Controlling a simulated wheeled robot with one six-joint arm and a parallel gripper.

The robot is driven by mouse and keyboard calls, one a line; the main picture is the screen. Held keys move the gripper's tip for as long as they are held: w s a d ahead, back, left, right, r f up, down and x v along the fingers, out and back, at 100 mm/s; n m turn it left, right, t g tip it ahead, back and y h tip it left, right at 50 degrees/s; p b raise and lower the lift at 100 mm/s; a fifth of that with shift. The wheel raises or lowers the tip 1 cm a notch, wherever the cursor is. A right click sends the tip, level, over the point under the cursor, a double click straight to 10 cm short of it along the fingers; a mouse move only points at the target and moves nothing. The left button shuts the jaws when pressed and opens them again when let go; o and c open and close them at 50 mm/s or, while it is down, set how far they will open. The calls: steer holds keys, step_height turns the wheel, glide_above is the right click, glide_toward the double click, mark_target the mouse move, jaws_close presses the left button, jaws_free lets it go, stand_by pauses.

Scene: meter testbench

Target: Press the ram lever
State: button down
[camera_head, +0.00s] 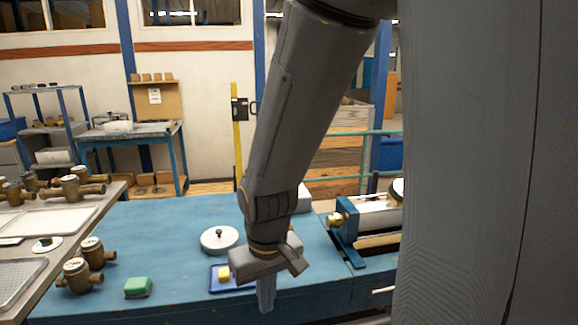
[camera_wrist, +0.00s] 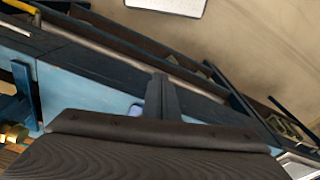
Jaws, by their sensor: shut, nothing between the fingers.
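My gripper (camera_head: 266,294) hangs fingers-down over the blue bench (camera_head: 180,215), in front of the small blue tray. Its fingers are shut with nothing between them. In the wrist view the shut fingers (camera_wrist: 161,98) point up the picture. To the right is the blue-framed test rig (camera_head: 345,240) with a brass fitting (camera_head: 337,218) at its left end. A pale rod end (camera_head: 382,290) sticks out low at the right, beside my grey column, apart from my gripper. I cannot tell whether it is the ram lever; my column hides the rest of that side.
A round white lidded thing (camera_head: 219,240), a green sponge (camera_head: 138,286) and a blue tray (camera_head: 222,284) with a yellow block (camera_head: 225,272) lie near my gripper. Brass meters (camera_head: 80,275) stand at the left. The bench between the sponge and tray is clear.

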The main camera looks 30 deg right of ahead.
steer(key=shift+w+d, duration=0.25)
